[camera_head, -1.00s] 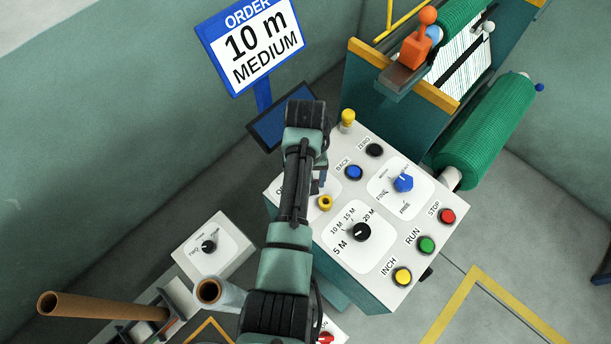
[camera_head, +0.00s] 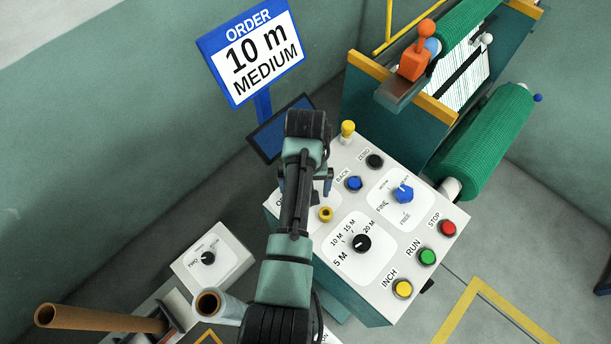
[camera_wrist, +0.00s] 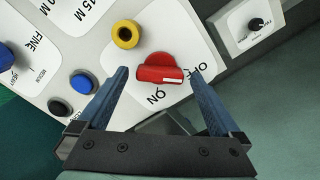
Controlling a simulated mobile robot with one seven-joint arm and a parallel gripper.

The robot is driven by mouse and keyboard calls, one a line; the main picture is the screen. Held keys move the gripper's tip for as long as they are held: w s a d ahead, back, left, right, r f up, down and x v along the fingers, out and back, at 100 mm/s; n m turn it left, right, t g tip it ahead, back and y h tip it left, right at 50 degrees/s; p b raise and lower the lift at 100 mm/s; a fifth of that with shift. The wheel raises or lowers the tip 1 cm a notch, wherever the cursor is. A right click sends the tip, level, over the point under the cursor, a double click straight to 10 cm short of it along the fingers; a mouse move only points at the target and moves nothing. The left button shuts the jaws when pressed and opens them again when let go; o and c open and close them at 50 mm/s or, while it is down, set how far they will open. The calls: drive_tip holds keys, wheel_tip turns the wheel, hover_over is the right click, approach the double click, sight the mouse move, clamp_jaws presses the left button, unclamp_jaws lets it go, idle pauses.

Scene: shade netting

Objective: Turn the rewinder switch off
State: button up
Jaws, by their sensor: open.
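The rewinder switch (camera_wrist: 160,70) is a red knob with a white mark on its bar, on a white panel printed OFF and ON. In the wrist view the bar lies nearly level, its marked end pointing right, on the side of the OFF print; ON is printed below. My gripper (camera_wrist: 158,76) is open, with one blue finger on each side of the knob. Small gaps show beside it, and I cannot tell the fingers' height above the panel. In the head view my arm hides the knob, and the gripper (camera_head: 303,187) is over the left part of the control panel (camera_head: 377,292).
Blue (camera_head: 354,183) and black (camera_head: 374,161) buttons, a blue selector (camera_head: 403,194) and a black length dial (camera_head: 361,243) share the panel. A dark screen (camera_head: 268,138) stands behind. A separate dial box (camera_head: 225,262) is at left.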

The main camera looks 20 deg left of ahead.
wheel_tip(320, 180, up, 12)
drive_tip(key=p, duration=0.1)
drive_tip(key=shift+r+p, duration=0.25)
drive_tip(key=shift+p, duration=0.1)
idle(0.4)
